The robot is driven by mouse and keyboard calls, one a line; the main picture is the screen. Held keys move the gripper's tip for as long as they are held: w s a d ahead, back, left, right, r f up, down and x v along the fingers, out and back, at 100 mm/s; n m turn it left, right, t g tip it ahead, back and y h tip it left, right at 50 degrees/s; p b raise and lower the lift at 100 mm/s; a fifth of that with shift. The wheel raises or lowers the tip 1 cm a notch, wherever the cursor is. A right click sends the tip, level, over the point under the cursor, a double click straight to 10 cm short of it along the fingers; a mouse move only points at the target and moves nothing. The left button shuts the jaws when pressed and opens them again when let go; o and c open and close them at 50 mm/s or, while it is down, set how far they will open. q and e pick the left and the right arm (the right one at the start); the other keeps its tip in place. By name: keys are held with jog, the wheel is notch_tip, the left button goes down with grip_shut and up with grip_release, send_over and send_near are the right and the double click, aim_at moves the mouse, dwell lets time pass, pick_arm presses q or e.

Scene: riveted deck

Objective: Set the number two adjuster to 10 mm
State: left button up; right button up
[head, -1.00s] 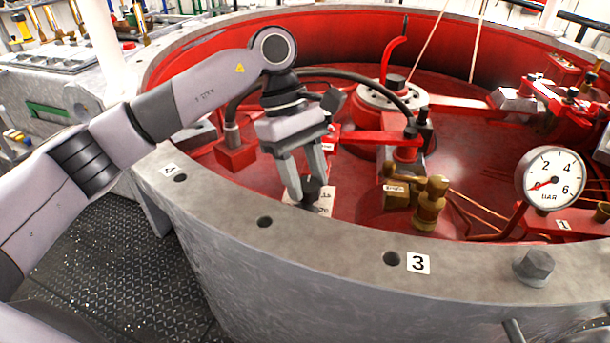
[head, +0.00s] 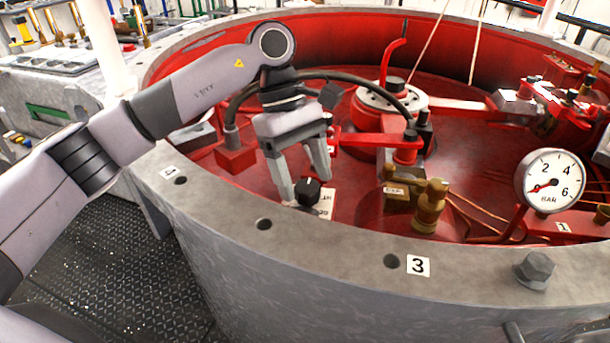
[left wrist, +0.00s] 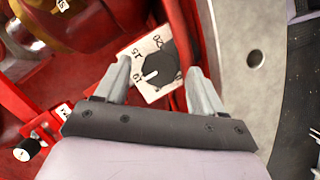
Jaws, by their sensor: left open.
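The adjuster is a black knob (head: 308,193) on a white scale plate (head: 327,203) inside the near rim of the red ring. In the left wrist view the knob (left wrist: 160,68) has a white pointer line, aimed at the mark that looks like 10 on the plate (left wrist: 152,94). Marks like 15 and 20 also show there. My left gripper (head: 304,187) is open, with one finger on either side of the knob and gaps between them. Its fingers also show in the left wrist view (left wrist: 158,72). My right gripper is not in view.
The grey rim (head: 330,247) with bolt holes and a "3" label runs in front. A brass valve (head: 430,207) and a pressure gauge (head: 549,181) stand to the right. A black hose (head: 345,76) arches behind my gripper.

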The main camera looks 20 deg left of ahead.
pick_arm(q)
jog(key=v, duration=0.6)
jog(key=shift+p, duration=0.3)
jog(key=shift+r, duration=0.1)
